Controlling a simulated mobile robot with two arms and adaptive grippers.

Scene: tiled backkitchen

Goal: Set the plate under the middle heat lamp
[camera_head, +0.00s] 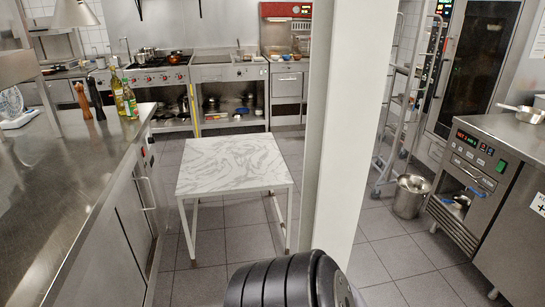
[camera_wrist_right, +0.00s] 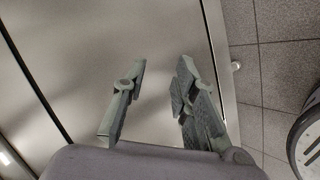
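My left gripper is in neither view.
A marble-topped table (camera_head: 235,165) stands mid-floor. A white column (camera_head: 345,130) blocks part of the view. Bottles (camera_head: 123,95) and pepper mills (camera_head: 88,100) stand on the counter's far end. A metal bucket (camera_head: 410,196) sits right of the column. Tiled floor (camera_head: 205,285) is free around the table.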

